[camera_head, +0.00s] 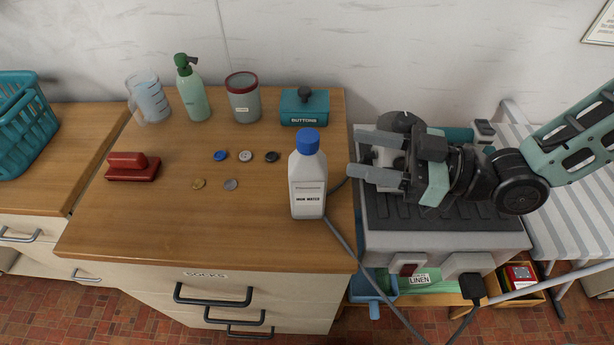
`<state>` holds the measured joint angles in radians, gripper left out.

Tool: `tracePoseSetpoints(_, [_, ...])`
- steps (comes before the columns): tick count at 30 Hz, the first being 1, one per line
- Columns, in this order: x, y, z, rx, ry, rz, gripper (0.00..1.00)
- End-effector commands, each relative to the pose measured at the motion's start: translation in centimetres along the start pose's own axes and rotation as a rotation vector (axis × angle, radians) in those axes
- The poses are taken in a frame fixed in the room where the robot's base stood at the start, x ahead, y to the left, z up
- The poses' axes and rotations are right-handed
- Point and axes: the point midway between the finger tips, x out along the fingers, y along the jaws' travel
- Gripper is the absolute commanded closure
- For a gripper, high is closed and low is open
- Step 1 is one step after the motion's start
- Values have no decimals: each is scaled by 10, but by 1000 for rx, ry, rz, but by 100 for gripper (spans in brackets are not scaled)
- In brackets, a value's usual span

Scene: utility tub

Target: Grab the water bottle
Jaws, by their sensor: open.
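The water bottle (308,177) is white with a blue cap and a printed label. It stands upright on the wooden dresser top, near the right front corner. My gripper (355,173) is to the right of the bottle, with its two grey fingers pointing left toward it. The fingers are spread apart with nothing between them. A gap shows between the fingertips and the bottle in this view. Their exact depth relative to the bottle is hard to tell.
Behind the bottle stand a teal buttons box (304,107), a red-rimmed cup (243,97), a green spray bottle (192,91) and a clear jug (148,97). Several buttons (245,156) and a red brush (132,167) lie left. A grey machine (445,240) with a cord stands right.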

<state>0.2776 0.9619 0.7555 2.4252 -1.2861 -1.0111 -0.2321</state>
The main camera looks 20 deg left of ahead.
Motion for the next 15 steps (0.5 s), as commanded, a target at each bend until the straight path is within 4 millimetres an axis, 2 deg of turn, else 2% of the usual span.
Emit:
tracePoseSetpoints(1, [11, -1, -2, 3, 1, -4, 47])
tracePoseSetpoints(4, [27, 0, -2, 1, -1, -3, 47])
tracePoseSetpoints(11, [43, 0, 0, 0, -2, 0, 47])
tracePoseSetpoints(15, [61, -3, 0, 3, -1, -2, 47])
